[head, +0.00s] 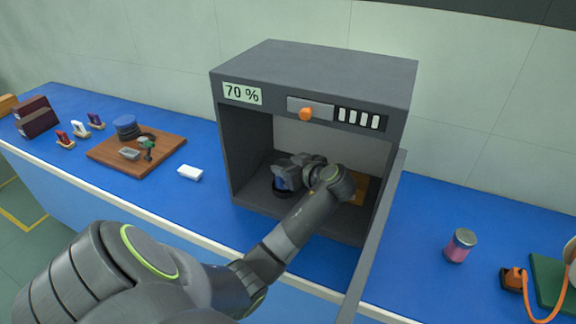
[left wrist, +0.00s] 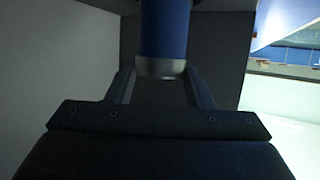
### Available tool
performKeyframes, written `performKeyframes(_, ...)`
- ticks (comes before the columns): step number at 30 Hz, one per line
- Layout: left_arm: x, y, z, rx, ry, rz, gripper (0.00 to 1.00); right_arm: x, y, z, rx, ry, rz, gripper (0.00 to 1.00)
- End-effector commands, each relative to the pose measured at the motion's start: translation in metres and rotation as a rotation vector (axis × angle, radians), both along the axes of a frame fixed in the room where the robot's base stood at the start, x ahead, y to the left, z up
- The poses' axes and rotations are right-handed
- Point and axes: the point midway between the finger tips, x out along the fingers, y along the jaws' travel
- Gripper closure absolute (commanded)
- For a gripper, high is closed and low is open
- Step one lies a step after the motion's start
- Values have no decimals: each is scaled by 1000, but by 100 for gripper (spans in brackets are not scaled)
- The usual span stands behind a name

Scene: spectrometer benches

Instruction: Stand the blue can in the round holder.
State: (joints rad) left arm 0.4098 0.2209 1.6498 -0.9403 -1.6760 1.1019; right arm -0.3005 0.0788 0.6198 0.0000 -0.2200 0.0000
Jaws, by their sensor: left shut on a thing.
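My left gripper (head: 286,176) is inside the open grey chamber and shut on the blue can. The can (left wrist: 163,30) shows between the fingers in the left wrist view, with a blue side and a silver-grey rim. In the head view only a small blue patch of the can (head: 279,182) shows beside the gripper. A dark round shape, seemingly the round holder (head: 283,194), lies low on the chamber floor under the gripper, mostly hidden. I cannot tell whether the can touches it. My right gripper is out of view.
The grey chamber (head: 228,160) has side walls close to my arm and an open door (head: 372,245) at its right. A tan plate (head: 360,190) lies inside.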

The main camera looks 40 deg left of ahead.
Motion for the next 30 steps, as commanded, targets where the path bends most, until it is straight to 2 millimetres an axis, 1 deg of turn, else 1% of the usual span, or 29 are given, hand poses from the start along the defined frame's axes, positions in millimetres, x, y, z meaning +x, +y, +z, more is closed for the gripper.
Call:
performKeyframes(10,0,0,-8,1,0,0,79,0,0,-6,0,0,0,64)
performKeyframes(11,0,0,-7,1,0,0,49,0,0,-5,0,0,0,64)
performKeyframes(12,0,0,-6,1,0,0,44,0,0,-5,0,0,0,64)
performKeyframes(21,0,-1,-6,-1,0,0,44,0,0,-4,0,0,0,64)
performKeyframes(30,-4,-22,3,-2,1,-1,44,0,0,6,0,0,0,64)
